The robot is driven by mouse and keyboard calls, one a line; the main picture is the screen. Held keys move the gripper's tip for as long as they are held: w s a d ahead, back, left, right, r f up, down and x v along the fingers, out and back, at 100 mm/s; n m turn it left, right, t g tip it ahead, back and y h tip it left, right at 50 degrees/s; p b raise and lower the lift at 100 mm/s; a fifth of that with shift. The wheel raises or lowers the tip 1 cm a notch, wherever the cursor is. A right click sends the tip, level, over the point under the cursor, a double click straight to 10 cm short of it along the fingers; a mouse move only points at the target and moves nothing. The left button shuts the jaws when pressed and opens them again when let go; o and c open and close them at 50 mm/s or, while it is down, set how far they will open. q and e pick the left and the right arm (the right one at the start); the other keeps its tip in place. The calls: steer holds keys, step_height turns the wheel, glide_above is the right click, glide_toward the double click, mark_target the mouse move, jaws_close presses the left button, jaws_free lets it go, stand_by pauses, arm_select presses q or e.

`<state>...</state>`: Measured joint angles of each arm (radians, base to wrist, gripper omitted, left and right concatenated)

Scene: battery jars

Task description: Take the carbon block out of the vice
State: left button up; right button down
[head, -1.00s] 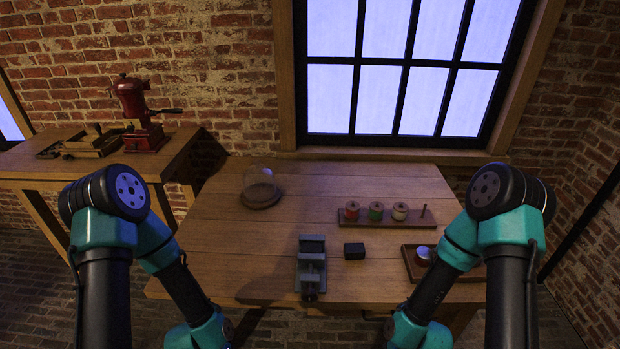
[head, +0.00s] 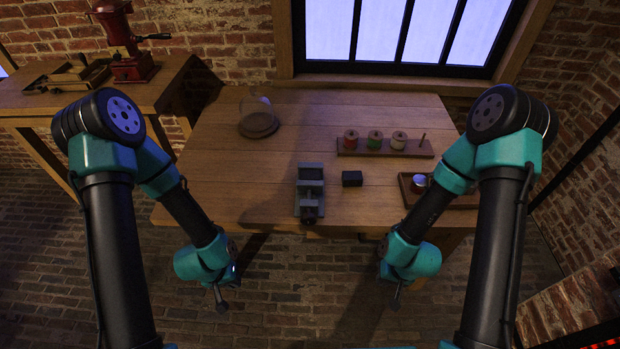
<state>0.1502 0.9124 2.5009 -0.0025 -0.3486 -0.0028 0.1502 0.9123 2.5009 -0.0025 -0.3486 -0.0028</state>
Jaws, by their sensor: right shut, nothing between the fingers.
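The small grey vice (head: 310,190) stands near the front edge of the table, its screw end toward me. A black block (head: 352,178), which looks like the carbon block, lies on the table just right of the vice, apart from it. I cannot make out whether anything is between the vice jaws. My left gripper (head: 221,303) hangs in front of the table edge, below and left of the vice; its finger gap is too small to judge. My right gripper (head: 395,302) hangs in front of the table edge, lower right of the block, shut and empty.
A wooden rack (head: 375,150) with several coloured spools is behind the block. A glass dome on a round base (head: 259,126) is at the back left. The left tabletop is clear.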

arm_select(q)
steer(key=o, duration=1.7)
steer(key=shift+w+d, duration=0.1)
